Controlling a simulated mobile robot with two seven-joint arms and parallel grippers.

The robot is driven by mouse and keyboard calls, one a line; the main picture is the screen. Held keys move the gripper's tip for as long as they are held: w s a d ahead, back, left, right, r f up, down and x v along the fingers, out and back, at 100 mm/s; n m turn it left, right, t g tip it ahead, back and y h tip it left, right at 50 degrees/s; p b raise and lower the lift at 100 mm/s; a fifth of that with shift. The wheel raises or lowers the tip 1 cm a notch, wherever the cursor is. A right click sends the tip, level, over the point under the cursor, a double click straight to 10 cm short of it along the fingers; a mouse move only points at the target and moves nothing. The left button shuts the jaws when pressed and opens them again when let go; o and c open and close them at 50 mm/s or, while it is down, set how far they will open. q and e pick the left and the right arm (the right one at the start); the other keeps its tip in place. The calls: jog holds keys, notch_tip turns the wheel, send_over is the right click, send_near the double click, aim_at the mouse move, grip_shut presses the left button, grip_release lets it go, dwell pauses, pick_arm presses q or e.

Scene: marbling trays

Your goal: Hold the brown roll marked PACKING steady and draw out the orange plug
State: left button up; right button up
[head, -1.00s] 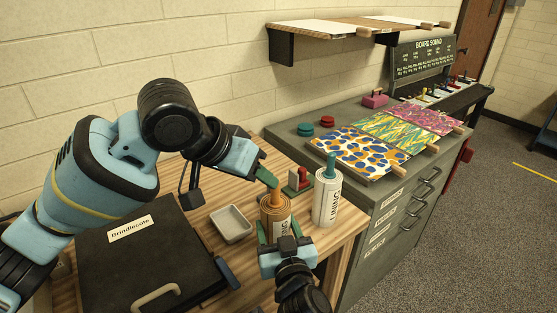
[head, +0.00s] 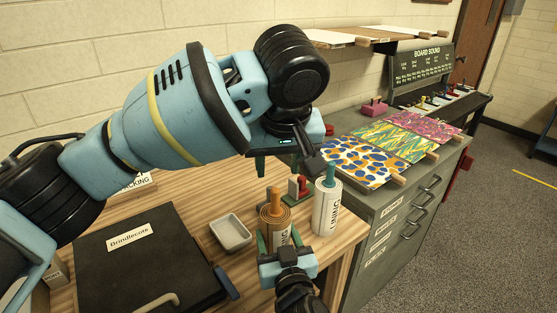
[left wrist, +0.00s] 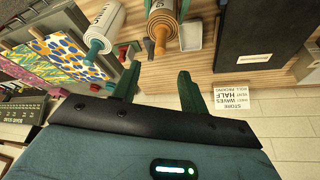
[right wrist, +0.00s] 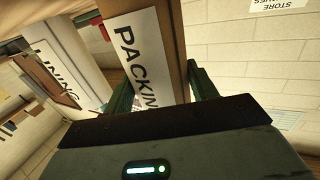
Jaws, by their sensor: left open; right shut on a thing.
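The brown roll marked PACKING (head: 276,225) stands upright on the wooden bench, with the orange plug (head: 275,199) upright in its top end. My right gripper (head: 279,243) is shut on the roll's side; the right wrist view shows the label and the brown roll (right wrist: 172,40) between its fingers. My left gripper (head: 278,163) is open and empty, above and behind the plug and apart from it. In the left wrist view the orange plug (left wrist: 160,40) is beyond the open fingers (left wrist: 157,88). The plug's lower part is hidden inside the roll.
A white LINING roll (head: 326,212) with a teal plug (head: 330,173) stands close on the right. A red-handled stamp (head: 298,187) is behind. A small grey tray (head: 230,233) and a black Brindlecote case (head: 140,265) lie left. Patterned boards (head: 360,163) lie on the grey cabinet.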

aim_at(275, 190)
pick_arm(q)
jog(key=x, duration=1.1)
jog(key=shift+f, duration=0.3)
grip_shut()
